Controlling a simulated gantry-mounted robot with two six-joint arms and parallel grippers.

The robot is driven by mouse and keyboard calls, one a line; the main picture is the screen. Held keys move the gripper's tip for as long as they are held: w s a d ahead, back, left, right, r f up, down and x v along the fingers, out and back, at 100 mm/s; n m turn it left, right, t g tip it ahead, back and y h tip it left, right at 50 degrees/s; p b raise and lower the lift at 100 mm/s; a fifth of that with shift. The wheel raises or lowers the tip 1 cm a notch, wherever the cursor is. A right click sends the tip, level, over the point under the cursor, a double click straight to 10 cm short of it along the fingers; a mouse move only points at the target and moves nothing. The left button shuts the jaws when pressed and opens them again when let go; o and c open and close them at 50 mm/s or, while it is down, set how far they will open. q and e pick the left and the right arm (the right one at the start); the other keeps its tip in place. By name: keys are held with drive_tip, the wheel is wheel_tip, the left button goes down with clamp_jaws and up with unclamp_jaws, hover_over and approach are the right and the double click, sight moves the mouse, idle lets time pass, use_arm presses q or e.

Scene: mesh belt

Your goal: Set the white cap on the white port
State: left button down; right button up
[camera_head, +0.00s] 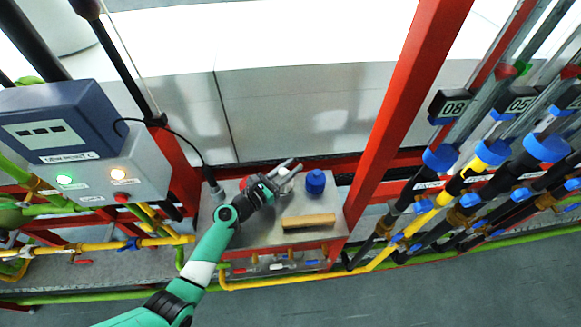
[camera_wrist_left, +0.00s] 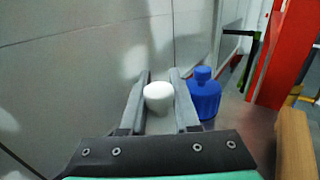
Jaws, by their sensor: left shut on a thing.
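The white cap (camera_wrist_left: 158,97) is between the two fingers of my left gripper (camera_wrist_left: 159,80) in the left wrist view. In the head view my left gripper (camera_head: 290,168) is over the metal bench top, shut on the white cap (camera_head: 283,171), with its fingers pointing to the upper right. I cannot make out the white port apart from the cap; the cap and fingers may hide it. I cannot tell whether the cap touches anything below. My right gripper is in neither view.
A blue capped fitting (camera_head: 315,183) stands close to the right of the gripper; it also shows in the wrist view (camera_wrist_left: 203,97). A wooden block (camera_head: 308,221) lies nearer on the bench (camera_head: 265,232). A red part (camera_head: 243,183) is left of the gripper. A red post (camera_head: 400,110) rises to the right.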

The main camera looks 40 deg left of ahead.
use_arm(q)
drive_tip(key=shift+f+b, duration=0.55)
drive_tip(key=shift+f, duration=0.1)
drive_tip(key=c, duration=0.9)
unclamp_jaws()
drive_tip(key=shift+s+p, duration=0.35)
drive_tip(key=shift+s, duration=0.25)
drive_tip(key=shift+s+p, duration=0.65)
drive_tip(key=shift+s, duration=1.35)
drive_tip(key=shift+s+a+p, duration=0.15)
drive_tip(key=shift+s+p, duration=0.45)
drive_tip(key=shift+s, duration=2.35)
